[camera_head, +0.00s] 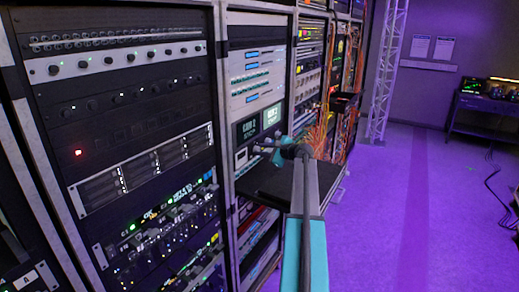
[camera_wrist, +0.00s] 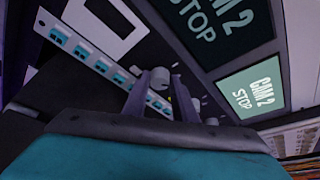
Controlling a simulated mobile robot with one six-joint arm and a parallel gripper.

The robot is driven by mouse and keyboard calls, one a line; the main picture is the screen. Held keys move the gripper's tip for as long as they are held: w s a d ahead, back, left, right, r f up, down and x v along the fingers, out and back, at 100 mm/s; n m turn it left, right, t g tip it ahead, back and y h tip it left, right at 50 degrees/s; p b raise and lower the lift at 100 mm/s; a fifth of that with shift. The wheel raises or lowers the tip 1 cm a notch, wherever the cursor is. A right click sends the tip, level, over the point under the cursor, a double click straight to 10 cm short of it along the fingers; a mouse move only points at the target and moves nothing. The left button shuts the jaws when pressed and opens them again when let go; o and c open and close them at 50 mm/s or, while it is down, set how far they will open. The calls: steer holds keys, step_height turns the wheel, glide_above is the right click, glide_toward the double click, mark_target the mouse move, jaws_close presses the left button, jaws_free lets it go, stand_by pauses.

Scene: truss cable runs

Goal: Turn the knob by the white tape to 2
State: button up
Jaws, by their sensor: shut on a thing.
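In the wrist view my gripper (camera_wrist: 160,98) has its two grey fingers on either side of a small pale grey knob (camera_wrist: 160,77) on a dark panel, and is shut on it. The knob's pointer and scale cannot be read. In the head view my gripper (camera_head: 264,148) reaches the rack front just below a lit screen (camera_head: 258,122); the knob is too small to make out there. I cannot make out white tape for certain in either view.
A row of teal-marked white connectors (camera_wrist: 88,55) runs beside the knob. A dark shelf (camera_head: 275,188) juts out beneath my gripper. Orange cables (camera_head: 320,135) hang on the rack to the right. A truss tower (camera_head: 387,70) stands farther back; the purple floor (camera_head: 400,220) is mostly clear.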

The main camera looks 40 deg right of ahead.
steer(key=shift+s+d+f, duration=0.15)
steer(key=shift+d+f, duration=0.1)
steer(key=o, duration=1)
steer(key=shift+d+f, duration=0.1)
steer(key=shift+o, duration=0.2)
steer(key=shift+a, duration=0.2)
steer(key=b+v, duration=0.4)
steer(key=v, duration=0.9)
steer(key=shift+s+r, duration=0.25)
steer(key=shift+s, duration=0.1)
